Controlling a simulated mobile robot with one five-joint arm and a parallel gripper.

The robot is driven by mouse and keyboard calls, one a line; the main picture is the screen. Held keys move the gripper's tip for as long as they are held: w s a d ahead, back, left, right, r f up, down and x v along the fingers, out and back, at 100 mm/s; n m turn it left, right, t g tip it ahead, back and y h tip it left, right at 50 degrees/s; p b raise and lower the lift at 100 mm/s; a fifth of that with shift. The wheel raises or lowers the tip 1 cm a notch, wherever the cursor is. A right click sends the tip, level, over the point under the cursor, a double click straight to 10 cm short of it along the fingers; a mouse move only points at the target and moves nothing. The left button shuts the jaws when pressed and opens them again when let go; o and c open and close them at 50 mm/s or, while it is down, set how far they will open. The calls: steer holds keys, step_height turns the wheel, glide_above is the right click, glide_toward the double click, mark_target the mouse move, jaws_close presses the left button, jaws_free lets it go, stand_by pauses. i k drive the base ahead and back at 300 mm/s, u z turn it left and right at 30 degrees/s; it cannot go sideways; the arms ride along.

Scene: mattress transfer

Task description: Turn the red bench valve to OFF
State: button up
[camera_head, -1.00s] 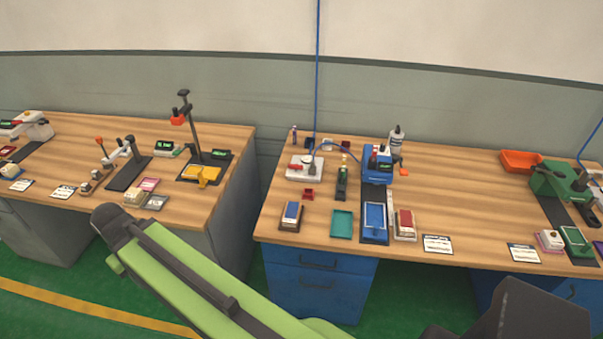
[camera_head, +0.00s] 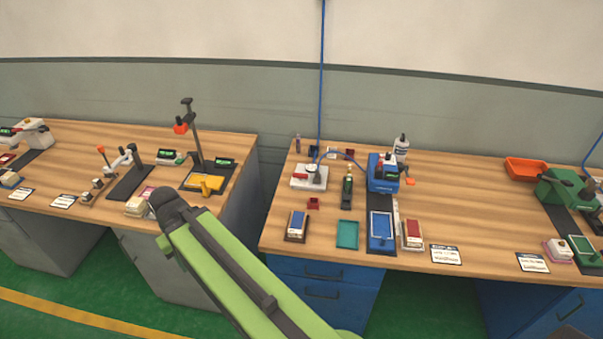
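A white block (camera_head: 311,183) with a round gauge on top stands at the back left of the right-hand bench. A small red part (camera_head: 297,172) on its left side looks like the red valve handle. It is too small to tell its setting. A blue hose runs from the block to a blue machine and another goes up the wall. My green arm crosses the lower middle, and its dark joint end is in front of the left bench. My gripper does not show clearly in this view.
The blue machine (camera_head: 383,176) stands right of the valve block, with a dark upright tool (camera_head: 347,192) between them. A teal tray (camera_head: 347,235) and blue-topped pad (camera_head: 297,224) lie in front. An orange bin (camera_head: 525,169) is farther right. A gap separates the benches.

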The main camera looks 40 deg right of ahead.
mark_target(303, 176)
steer(key=z, duration=0.1)
steer(key=i, duration=1)
steer(key=u, duration=0.1)
